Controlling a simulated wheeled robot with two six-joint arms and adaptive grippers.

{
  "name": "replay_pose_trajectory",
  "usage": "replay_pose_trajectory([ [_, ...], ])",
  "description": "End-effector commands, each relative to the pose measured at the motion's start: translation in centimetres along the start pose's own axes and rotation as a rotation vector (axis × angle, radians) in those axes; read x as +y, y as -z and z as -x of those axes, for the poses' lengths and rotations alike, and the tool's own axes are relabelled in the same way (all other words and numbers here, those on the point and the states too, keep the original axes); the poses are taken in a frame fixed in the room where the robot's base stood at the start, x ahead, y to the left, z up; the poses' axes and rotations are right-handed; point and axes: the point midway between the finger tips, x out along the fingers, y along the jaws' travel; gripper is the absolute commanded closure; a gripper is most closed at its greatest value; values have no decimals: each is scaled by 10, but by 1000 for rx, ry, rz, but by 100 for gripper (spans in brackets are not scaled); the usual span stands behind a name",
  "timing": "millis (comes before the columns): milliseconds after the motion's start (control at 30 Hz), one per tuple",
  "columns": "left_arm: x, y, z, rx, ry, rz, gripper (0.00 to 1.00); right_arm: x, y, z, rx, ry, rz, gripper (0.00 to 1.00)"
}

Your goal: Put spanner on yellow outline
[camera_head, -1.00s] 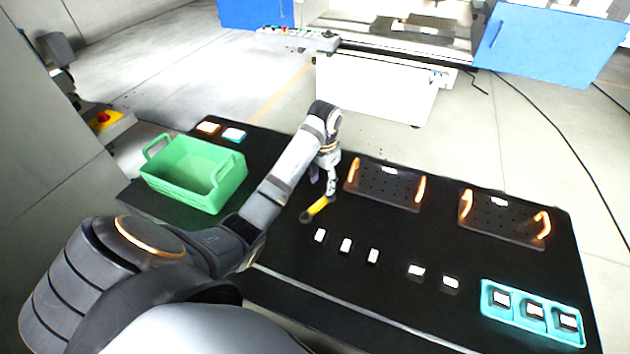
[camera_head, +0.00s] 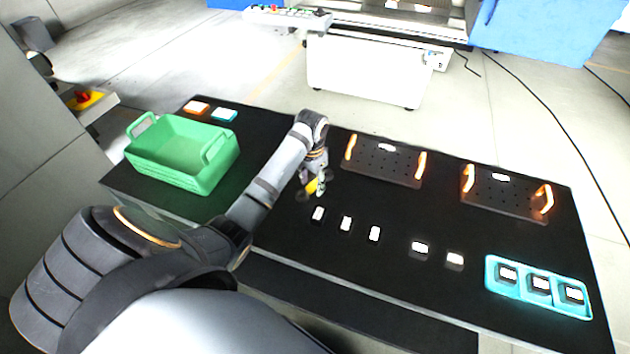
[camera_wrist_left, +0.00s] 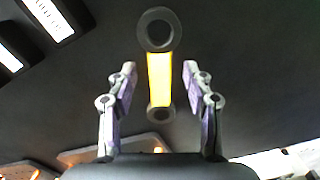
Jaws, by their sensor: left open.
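The spanner (camera_head: 311,187) has a yellow handle and dark ring ends. It lies on the black table top and is partly covered by my left gripper in the head view. In the left wrist view the spanner (camera_wrist_left: 160,80) runs lengthwise between the two fingers, with a visible gap on each side. My left gripper (camera_wrist_left: 159,72) is open around the handle and holds nothing; it also shows in the head view (camera_head: 314,184). I cannot make out a yellow outline in either view. My right gripper is out of view.
A green bin (camera_head: 180,155) stands at the table's left. Two dark perforated plates (camera_head: 383,165) with orange handles lie along the back. Several small white-topped blocks (camera_head: 346,223) lie in front, and a turquoise tray (camera_head: 539,289) holds more at the right.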

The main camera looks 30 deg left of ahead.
Motion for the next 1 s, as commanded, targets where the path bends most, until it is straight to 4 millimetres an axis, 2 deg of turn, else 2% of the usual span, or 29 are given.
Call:
replay_pose_trajectory([
  [167,0,0,-1,1,0,0,49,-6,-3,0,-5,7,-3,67],
  [200,0,0,-1,1,0,0,52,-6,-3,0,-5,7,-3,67],
  [567,0,0,0,1,0,0,100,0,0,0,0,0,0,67],
  [1000,0,1,4,4,1,0,100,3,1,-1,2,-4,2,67],
])
